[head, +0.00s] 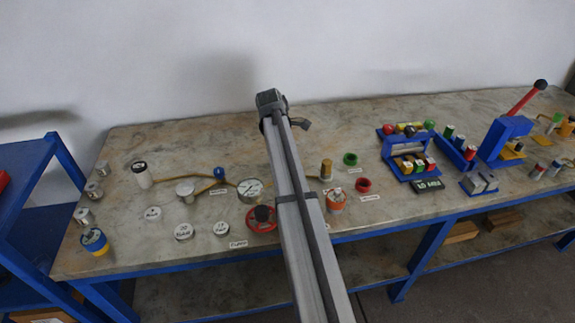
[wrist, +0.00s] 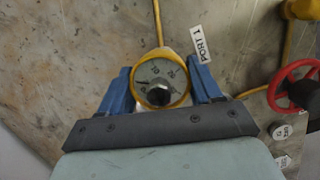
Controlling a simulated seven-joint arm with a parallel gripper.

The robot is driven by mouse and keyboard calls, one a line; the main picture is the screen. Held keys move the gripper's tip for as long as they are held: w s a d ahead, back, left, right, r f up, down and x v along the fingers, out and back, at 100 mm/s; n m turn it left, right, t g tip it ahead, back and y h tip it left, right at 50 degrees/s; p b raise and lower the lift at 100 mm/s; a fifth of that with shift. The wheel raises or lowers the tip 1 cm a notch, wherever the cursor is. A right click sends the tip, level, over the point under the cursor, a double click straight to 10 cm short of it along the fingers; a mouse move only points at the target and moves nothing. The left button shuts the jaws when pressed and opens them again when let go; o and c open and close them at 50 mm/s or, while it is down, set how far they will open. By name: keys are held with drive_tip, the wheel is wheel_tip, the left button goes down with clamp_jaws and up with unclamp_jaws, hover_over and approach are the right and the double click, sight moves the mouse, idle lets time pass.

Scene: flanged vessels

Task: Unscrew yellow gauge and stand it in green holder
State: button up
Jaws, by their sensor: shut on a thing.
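The yellow gauge (wrist: 160,69) has a round grey dial with a yellow rim and a dark centre. In the wrist view it sits between the blue fingers of my gripper (wrist: 161,86), which is shut on it, one finger on each side. A yellow pipe runs up behind it, and the label PORT 1 (wrist: 202,43) lies beside it. Whether its thread is still engaged is hidden. In the head view my arm hides the gauge and the fingers. A green ring-shaped holder (head: 350,159) stands on the bench to the right of my arm, with nothing in it.
A red holder (head: 363,185) stands close to the green one. A white-dial gauge (head: 250,190), a red handwheel (head: 262,218) and an orange-banded vessel (head: 336,201) are near my arm. A blue rack (head: 410,150) and a lever press (head: 505,135) stand further right.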

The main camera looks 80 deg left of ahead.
drive_tip(key=shift+r, duration=0.15)
drive_tip(key=shift+r, duration=1.85)
drive_tip(key=w+a+n, duration=0.2)
drive_tip(key=w+a, duration=0.1)
drive_tip(key=w, duration=2.1)
drive_tip(key=shift+f+n+y, duration=0.2)
drive_tip(key=shift+n+y, duration=0.1)
drive_tip(key=shift+s+x, duration=0.2)
drive_tip(key=shift+x, duration=0.6)
drive_tip(key=shift+s+x, duration=0.2)
drive_tip(key=shift+x, duration=0.6)
drive_tip(key=shift+s+x, duration=0.2)
drive_tip(key=shift+x, duration=0.65)
drive_tip(key=shift+s+x, duration=0.15)
drive_tip(key=shift+x, duration=0.55)
drive_tip(key=shift+s+x, duration=0.2)
drive_tip(key=shift+x, duration=0.55)
